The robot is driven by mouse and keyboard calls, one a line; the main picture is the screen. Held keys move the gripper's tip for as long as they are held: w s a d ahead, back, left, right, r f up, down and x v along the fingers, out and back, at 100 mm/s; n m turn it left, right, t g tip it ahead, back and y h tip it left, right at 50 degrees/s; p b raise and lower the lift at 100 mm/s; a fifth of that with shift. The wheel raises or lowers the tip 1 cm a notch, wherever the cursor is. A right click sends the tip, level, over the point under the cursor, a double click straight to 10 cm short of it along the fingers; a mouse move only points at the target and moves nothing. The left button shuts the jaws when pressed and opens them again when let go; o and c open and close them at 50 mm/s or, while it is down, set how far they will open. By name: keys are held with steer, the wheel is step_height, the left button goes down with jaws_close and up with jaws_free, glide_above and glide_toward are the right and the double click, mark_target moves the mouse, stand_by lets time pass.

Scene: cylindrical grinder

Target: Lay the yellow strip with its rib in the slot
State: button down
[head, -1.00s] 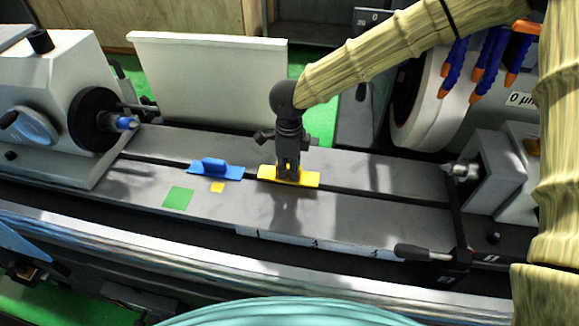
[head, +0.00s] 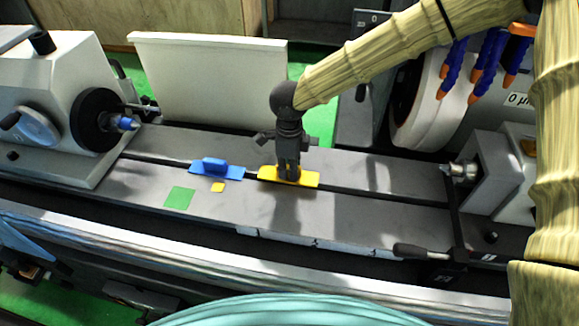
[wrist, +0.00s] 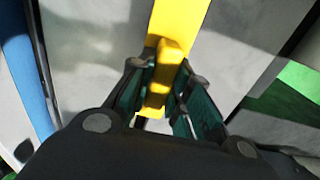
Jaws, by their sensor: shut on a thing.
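The yellow strip (head: 309,180) lies at the dark slot (head: 365,192) running along the grey machine table. My gripper (head: 289,174) points down over the strip's middle. In the wrist view my gripper (wrist: 163,92) is shut on the raised yellow grip of the strip (wrist: 180,15), with a finger on each side. The strip looks flat and roughly in line with the slot. Its underside and rib are hidden, so I cannot tell whether the rib is in the slot.
A blue strip with a raised grip (head: 214,168) lies at the slot just left of the yellow one. A green square (head: 179,197) and a small yellow square (head: 218,187) mark the table front. The headstock (head: 60,110) stands left, the tailstock (head: 490,175) right.

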steer(key=shift+f+b, duration=0.3)
steer(key=shift+f, duration=0.95)
steer(key=c, duration=1.3)
jaws_free()
steer(key=shift+o, duration=0.2)
steer(key=shift+r, duration=0.15)
step_height(320, 180, up, 12)
steer(key=shift+f, duration=0.1)
